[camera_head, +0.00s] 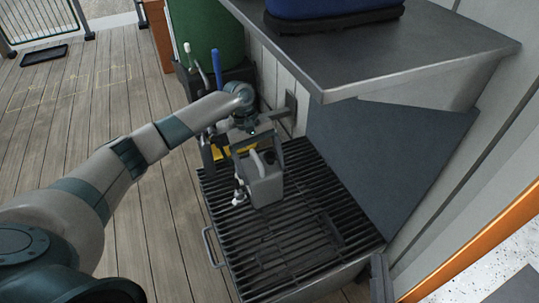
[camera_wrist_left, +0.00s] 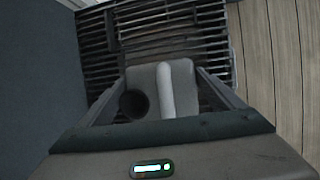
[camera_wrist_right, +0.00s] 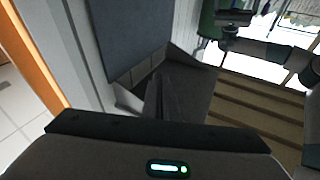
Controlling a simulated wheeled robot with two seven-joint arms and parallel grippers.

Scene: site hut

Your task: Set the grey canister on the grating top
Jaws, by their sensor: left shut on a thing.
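The grey canister (camera_head: 264,187) is upright over the grating top (camera_head: 285,250), near its far half. Its bottom is at or just above the bars; I cannot tell whether it touches. My left gripper (camera_head: 257,150) is shut on the canister from above. In the left wrist view the canister (camera_wrist_left: 147,80) sits between both fingers, with a pale handle and a dark round opening, and the grating (camera_wrist_left: 110,65) lies behind it. My right gripper (camera_wrist_right: 165,98) appears shut and empty, away from the canister; its tips show at the lower right of the head view.
A dark counter (camera_head: 400,45) overhangs the grating's far right, with a blue case (camera_head: 330,8) on it. A green drum (camera_head: 210,30) and upright handles stand beyond the grating. The grating's near part is clear. A metal side handle (camera_head: 211,248) juts out left.

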